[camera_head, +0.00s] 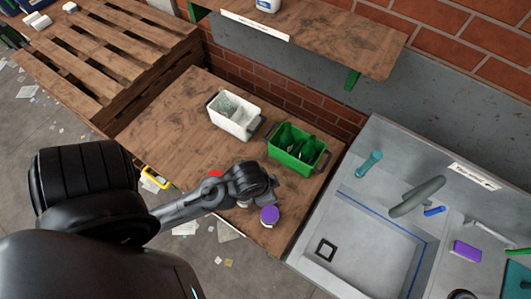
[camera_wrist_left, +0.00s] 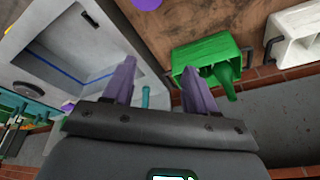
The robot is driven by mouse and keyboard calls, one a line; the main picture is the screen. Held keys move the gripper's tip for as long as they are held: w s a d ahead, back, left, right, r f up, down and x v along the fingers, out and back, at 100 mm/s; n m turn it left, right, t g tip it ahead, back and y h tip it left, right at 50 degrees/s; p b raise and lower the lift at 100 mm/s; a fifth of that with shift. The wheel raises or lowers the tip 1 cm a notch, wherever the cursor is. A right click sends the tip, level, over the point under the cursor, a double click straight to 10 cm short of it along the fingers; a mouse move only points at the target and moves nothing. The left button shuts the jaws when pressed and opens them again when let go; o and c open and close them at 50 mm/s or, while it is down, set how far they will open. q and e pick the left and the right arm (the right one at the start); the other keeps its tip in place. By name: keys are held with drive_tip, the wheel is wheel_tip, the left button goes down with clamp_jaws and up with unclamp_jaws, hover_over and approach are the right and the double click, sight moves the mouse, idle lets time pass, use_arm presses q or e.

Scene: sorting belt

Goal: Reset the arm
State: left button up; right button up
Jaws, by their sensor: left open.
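My left arm comes in from the left over the wooden table (camera_head: 170,130). Its gripper (camera_head: 262,188) is above the table's front part, its fingers hard to make out there. In the left wrist view the gripper (camera_wrist_left: 157,78) is open, its two purple-tinted fingers wide apart with nothing between them. A jar with a purple lid (camera_head: 269,215) stands just beside and below the gripper in the head view; part of a purple round shape (camera_wrist_left: 148,4) shows at the wrist view's top edge. My right gripper is not in view.
A red object (camera_head: 215,173) lies near my arm. A grey sink (camera_head: 345,215) is at right, a shelf (camera_head: 330,38) above.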

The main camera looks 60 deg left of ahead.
use_arm(q)
drive_tip(key=shift+s+d+r, duration=0.25)
drive_tip(key=shift+s+d, duration=0.05)
drive_tip(key=shift+s, duration=0.15)
drive_tip(key=shift+s+d+r, duration=0.25)
drive_tip(key=shift+s, duration=0.15)
drive_tip(key=shift+r, duration=0.1)
wheel_tip(320, 180, up, 5)
drive_tip(key=p, duration=0.5)
drive_tip(key=shift+r+p, duration=0.2)
drive_tip(key=shift+p, duration=0.15)
